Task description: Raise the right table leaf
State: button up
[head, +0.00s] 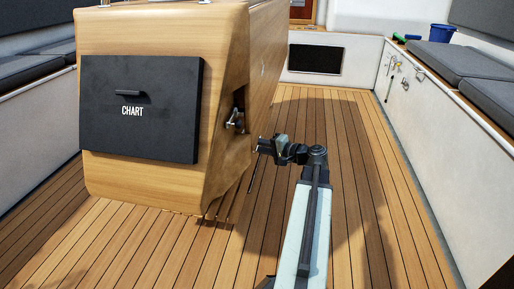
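The wooden cockpit table (165,28) stands left of centre in the head view. A wooden panel (264,62), which looks like the right table leaf, hangs down along its right side. Its lower part runs down toward the deck, and its far side is hidden. A small metal fitting (236,120) sits in a dark recess on the table's right face. My gripper (261,146) is just right of the table, a little below and right of that fitting, and appears apart from it. It is too small to tell whether its fingers are open.
A dark CHART panel (140,108) covers the table's near face. Benches with grey cushions (464,62) line both sides. A blue bucket (442,33) and small items sit on the right bench's far end. The plank deck (375,190) right of the table is clear.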

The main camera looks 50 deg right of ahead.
grip_shut()
dwell(1.3)
